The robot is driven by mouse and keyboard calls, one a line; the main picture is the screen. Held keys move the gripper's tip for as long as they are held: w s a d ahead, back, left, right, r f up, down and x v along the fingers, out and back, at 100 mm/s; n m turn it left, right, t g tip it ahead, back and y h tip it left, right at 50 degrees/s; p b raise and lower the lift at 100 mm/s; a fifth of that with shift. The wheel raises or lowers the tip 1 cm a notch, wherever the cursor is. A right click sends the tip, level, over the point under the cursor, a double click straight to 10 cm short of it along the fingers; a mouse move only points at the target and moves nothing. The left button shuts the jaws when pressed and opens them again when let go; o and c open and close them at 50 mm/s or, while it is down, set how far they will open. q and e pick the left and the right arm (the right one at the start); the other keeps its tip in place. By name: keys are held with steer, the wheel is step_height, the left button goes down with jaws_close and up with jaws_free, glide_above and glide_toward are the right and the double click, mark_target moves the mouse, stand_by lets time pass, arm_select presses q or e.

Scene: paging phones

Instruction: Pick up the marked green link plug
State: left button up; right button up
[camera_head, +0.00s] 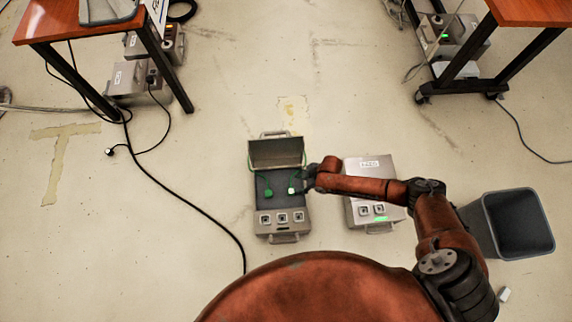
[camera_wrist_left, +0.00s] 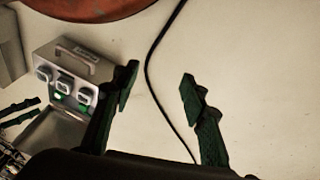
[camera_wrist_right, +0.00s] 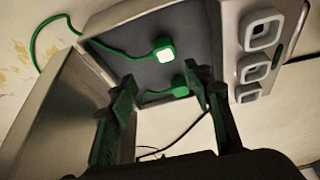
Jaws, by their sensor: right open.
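An open grey case (camera_head: 297,226) stands on the floor, its lid up. Two green plugs on green cables lie in it. The plug with the bright white face (camera_wrist_right: 165,53) is on the right in the head view (camera_head: 291,190). The plain green plug (camera_wrist_right: 180,88) is on the left there (camera_head: 267,192). My right gripper (camera_head: 309,178) is over the case's right side, open and empty; its fingers (camera_wrist_right: 158,77) are apart from both plugs. My left gripper (camera_wrist_left: 160,77) is open and empty over the floor; the head view does not show it.
A closed grey case (camera_head: 367,168) with a green light stands right of the open case, partly under my right arm. A grey bin (camera_head: 517,222) is farther right. A black cable (camera_head: 185,201) crosses the floor at left. Tables (camera_head: 75,30) stand at the back.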

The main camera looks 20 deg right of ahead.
mark_target(292, 191)
steer(key=shift+n+g, duration=0.5)
steer(key=shift+n, duration=0.1)
steer(key=shift+s+b+x, duration=0.2)
steer(key=shift+b+x, duration=1.2)
steer(key=shift+x, duration=0.65)
steer(key=b+x, duration=0.2)
steer(key=x, duration=0.1)
steer(key=shift+f, duration=0.5)
steer(key=shift+w+a+f+b, duration=0.1)
steer(key=shift+a+f+b, duration=0.05)
steer(key=shift+f+b, duration=0.35)
arm_select(q)
steer(key=w+d+f+t, duration=0.2)
steer(key=w+f+t, duration=0.1)
steer(key=w+f, duration=0.1)
steer(key=shift+w+d+f+t+h, duration=0.3)
steer(key=shift+w+h, duration=0.1)
steer(key=shift+w, duration=0.3)
arm_select(e)
steer(key=shift+r, duration=0.1)
steer(key=shift+c, duration=0.2)
steer(key=c, duration=1.2)
steer(key=shift+r, duration=0.1)
